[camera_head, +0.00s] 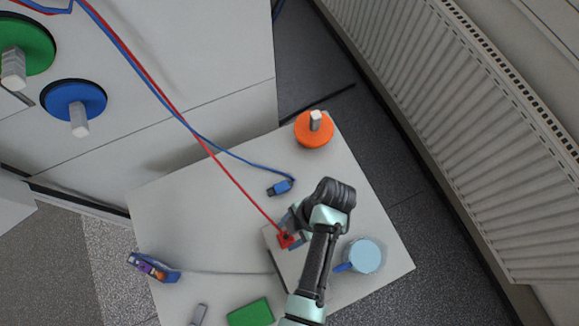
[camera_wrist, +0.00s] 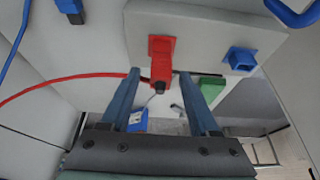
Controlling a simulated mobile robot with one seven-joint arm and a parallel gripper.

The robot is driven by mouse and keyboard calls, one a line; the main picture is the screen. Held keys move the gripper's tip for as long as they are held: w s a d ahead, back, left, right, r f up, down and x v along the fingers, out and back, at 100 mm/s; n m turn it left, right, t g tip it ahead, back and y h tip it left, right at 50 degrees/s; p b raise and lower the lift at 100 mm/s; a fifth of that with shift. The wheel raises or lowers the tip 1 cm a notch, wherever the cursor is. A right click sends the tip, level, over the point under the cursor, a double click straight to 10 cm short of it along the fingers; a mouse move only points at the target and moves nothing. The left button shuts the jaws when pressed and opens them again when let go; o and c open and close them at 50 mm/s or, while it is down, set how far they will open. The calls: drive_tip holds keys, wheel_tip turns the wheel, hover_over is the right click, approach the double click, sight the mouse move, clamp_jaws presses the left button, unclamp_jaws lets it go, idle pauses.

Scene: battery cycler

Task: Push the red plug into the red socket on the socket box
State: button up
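The red plug (camera_wrist: 160,74) stands at the red socket (camera_wrist: 161,44) on the white socket box (camera_wrist: 197,22) in the wrist view. Its socket end meets the red socket; how deep it sits cannot be told. The red cable (camera_wrist: 60,86) runs off left from its rear. My gripper (camera_wrist: 160,76) is open, one blue finger on each side of the plug, with visible gaps. In the head view my gripper (camera_head: 291,229) is over the box beside the red plug and socket, which I cannot tell apart there. A blue socket (camera_wrist: 240,61) is on the same box.
A blue plug (camera_head: 281,187) with its cable lies behind the box. A light blue mug (camera_head: 366,257) stands right of my arm. An orange knob-like piece (camera_head: 314,132), a green block (camera_head: 250,312) and a purple-blue device (camera_head: 153,267) are on the table. The table's left middle is clear.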

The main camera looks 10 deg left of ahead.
idle(0.3)
drive_tip(key=p+v, duration=0.3)
drive_tip(key=v, duration=1)
drive_tip(key=shift+w+p, duration=0.15)
drive_tip(key=shift+p, duration=0.25)
